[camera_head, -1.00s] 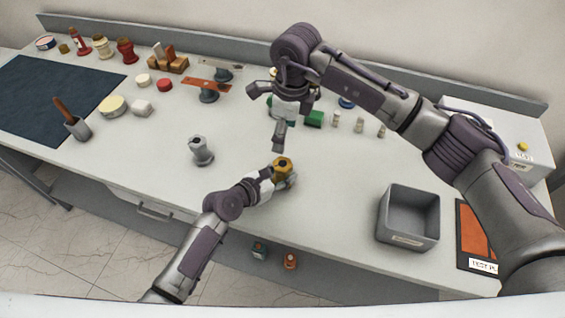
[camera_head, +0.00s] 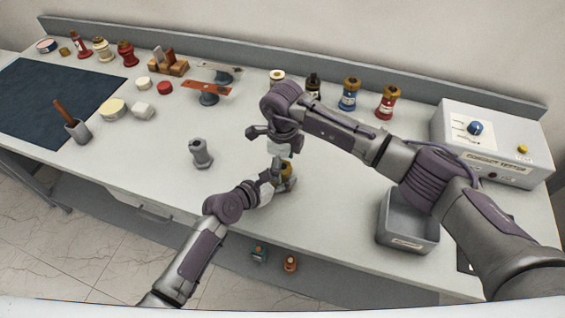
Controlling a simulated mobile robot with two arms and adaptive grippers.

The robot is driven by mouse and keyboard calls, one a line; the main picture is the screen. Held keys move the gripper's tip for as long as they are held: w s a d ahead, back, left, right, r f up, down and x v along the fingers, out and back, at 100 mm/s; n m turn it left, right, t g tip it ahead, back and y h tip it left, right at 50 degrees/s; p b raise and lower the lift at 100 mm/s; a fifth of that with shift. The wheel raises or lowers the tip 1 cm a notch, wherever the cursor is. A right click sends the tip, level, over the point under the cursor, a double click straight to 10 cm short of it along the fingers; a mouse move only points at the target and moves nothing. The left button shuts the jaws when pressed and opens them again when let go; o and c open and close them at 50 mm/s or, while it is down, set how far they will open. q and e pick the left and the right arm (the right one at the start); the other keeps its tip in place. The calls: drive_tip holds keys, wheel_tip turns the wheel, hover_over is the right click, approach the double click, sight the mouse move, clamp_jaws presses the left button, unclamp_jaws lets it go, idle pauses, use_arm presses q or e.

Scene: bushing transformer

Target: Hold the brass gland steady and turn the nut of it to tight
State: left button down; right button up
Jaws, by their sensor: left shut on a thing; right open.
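The brass gland (camera_head: 287,171) stands near the front edge of the bench, partly hidden behind the gripper fingers. Its nut is at the top and is mostly covered by my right gripper, so I cannot tell how it sits. My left gripper (camera_head: 271,185) is shut on the gland's lower part from the left. My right gripper (camera_head: 276,152) is open and points down from above, with its fingers close over the gland's top. I cannot tell whether they touch it.
A grey metal fitting (camera_head: 201,153) stands upright to the left. A grey bin (camera_head: 405,232) is at the right, below my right arm. A white tester box (camera_head: 494,145) is at the back right. Blue (camera_head: 349,95) and red (camera_head: 387,101) bushings stand at the back. The bench between is clear.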

drive_tip(key=c, duration=1.2)
drive_tip(key=shift+m, duration=0.3)
drive_tip(key=m, duration=1.1)
drive_tip(key=shift+m, duration=0.4)
drive_tip(key=m, duration=1.2)
drive_tip(key=shift+w+m, duration=0.1)
drive_tip(key=shift+m, duration=0.2)
